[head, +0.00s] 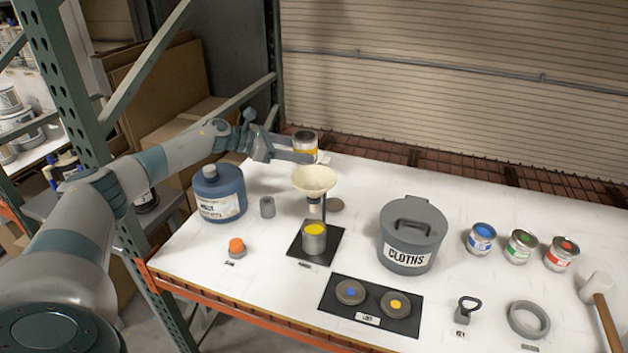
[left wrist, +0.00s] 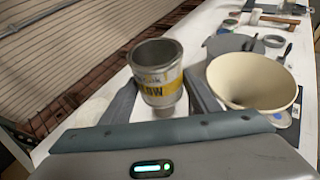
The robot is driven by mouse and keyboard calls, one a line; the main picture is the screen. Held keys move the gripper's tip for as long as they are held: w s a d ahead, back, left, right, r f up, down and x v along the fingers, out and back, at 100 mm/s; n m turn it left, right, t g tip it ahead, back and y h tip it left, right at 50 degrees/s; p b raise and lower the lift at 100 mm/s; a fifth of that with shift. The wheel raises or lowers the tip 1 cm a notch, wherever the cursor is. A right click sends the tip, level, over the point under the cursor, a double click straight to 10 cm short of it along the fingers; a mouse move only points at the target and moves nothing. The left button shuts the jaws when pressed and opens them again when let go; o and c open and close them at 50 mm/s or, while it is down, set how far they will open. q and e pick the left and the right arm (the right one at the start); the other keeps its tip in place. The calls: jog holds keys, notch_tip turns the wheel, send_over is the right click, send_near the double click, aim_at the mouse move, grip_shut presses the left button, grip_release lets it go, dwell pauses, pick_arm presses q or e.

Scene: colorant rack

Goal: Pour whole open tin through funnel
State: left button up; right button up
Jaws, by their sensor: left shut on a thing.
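My left gripper (head: 292,155) is shut on an open tin with a yellow label (head: 305,143), held upright behind the funnel. In the left wrist view the tin (left wrist: 163,92) sits between the two fingers; its inside looks grey, and its contents cannot be made out. The cream funnel (head: 314,181) stands on a dark stand over a grey can with yellow on top (head: 314,241), on a black mat (head: 297,254). In the left wrist view the funnel (left wrist: 252,85) is just right of the tin, apart from it. My right gripper is not in view.
A blue jug (head: 218,193) and an orange-topped cap (head: 236,247) stand left of the funnel. A grey cloths bin (head: 411,236) stands right of it. A black mat with two lids (head: 372,319) lies in front. Blue, green and red tins (head: 521,246) and a mallet (head: 600,305) are at right.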

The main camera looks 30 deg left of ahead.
aim_at(297, 135)
pick_arm(q)
jog(key=shift+w+f, duration=0.1)
jog(key=shift+f, duration=0.15)
jog(key=shift+r, duration=0.1)
dwell(0.3)
jog(key=shift+a+r+p, duration=0.1)
jog(key=shift+r+p, duration=0.6)
jog(key=shift+r, duration=1.75)
jog(key=shift+f, duration=0.1)
